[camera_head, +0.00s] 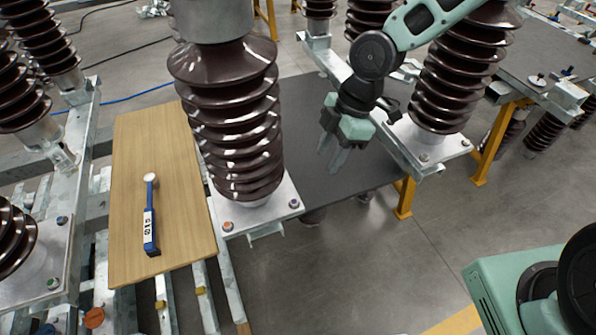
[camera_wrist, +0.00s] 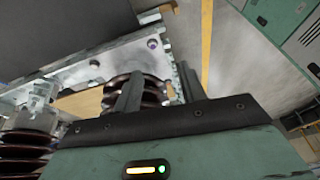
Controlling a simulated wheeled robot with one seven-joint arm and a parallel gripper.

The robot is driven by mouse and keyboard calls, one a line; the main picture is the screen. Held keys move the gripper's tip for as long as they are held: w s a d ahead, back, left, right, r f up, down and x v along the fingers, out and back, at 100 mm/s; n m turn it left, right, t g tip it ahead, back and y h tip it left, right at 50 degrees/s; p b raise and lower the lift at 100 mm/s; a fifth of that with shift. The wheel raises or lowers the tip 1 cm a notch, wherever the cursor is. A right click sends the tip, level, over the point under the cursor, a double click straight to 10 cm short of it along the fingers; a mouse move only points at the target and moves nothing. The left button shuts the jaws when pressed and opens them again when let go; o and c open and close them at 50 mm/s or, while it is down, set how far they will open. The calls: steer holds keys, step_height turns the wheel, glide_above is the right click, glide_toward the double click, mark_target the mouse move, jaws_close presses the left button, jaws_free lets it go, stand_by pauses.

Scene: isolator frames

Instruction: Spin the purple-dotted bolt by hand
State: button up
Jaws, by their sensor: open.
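A bolt with a purple mark (camera_wrist: 153,43) shows in the wrist view, on a pale metal base plate (camera_wrist: 118,56) below a brown ribbed insulator (camera_wrist: 150,92). It lies beyond my finger tips, and nothing touches it.
In the head view, a large insulator (camera_head: 235,130) stands left of my gripper; its plate carries a red-marked bolt (camera_head: 227,226). Another insulator (camera_head: 450,85) stands to the right. A blue tool (camera_head: 150,225) lies on a wooden board (camera_head: 185,190). The dark table (camera_head: 300,110) is clear.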

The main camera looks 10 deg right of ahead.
step_height(320, 180, up, 2)
steer(key=w+p, duration=0.1)
steer(key=p, duration=0.3)
glide_toward(294, 202)
steer(key=shift+n+y, duration=0.3)
steer(key=x, duration=0.7)
steer(key=shift+d+f, duration=0.2)
steer(key=shift+f, duration=0.15)
steer(key=shift+c, duration=0.3)
jaws_close()
